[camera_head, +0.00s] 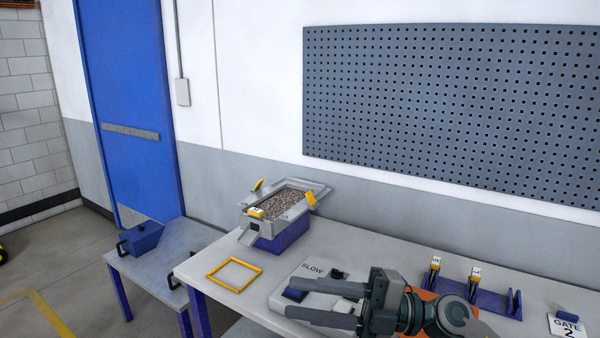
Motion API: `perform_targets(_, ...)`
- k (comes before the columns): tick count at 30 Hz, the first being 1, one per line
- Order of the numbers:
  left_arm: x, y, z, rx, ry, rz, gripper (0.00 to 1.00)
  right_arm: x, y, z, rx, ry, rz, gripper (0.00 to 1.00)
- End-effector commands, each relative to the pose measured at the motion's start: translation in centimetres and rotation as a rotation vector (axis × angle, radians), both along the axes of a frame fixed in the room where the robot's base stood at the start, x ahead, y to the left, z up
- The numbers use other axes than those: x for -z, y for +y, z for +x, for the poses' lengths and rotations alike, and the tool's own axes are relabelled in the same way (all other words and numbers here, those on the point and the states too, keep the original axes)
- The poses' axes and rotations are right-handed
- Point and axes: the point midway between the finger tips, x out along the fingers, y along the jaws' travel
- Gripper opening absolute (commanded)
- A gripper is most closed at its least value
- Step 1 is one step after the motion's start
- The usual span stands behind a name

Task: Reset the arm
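My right gripper (334,302) reaches in from the lower right over the front part of the grey table. The gripper partly covers a pale panel marked SLOW (306,272), which carries a dark blue block (294,294) and a small black knob (338,274). My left gripper is not in view.
A gravel-filled tray (290,203) on a blue base stands at the table's back left. A yellow frame (233,274) lies in front of it. A purple rack (490,299) with yellow-handled tags and a GATE 2 sign (567,327) are at right. A lower side table (156,267) holds a blue bin (142,238).

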Motion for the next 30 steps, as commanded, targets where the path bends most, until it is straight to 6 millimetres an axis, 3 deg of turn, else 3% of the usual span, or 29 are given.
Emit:
perform_targets(3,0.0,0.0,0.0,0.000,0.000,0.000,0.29,-1.8,-0.6,0.8,0.128,0.081,0.222,0.32)
perform_targets(7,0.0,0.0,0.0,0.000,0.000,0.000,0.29,-2.3,-3.1,2.7,0.308,0.195,0.421,0.32)
perform_targets(10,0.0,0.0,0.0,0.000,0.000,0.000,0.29,-1.2,-5.8,4.3,0.466,0.302,0.540,0.32)
perform_targets(13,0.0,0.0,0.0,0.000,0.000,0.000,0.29,1.3,-8.8,5.5,0.635,0.427,0.627,0.32)
perform_targets(18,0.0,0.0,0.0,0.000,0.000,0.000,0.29,8.4,-14.1,6.1,0.935,0.672,0.696,0.32)
perform_targets(22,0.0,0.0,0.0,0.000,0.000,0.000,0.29,15.5,-17.5,4.3,1.157,0.884,0.678,0.32)
perform_targets(26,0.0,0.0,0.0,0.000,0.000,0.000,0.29,22.6,-19.9,0.7,1.346,1.095,0.605,0.32)
perform_targets(30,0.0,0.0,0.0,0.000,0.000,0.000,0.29,29.3,-21.4,-4.8,1.508,1.317,0.482,0.32)
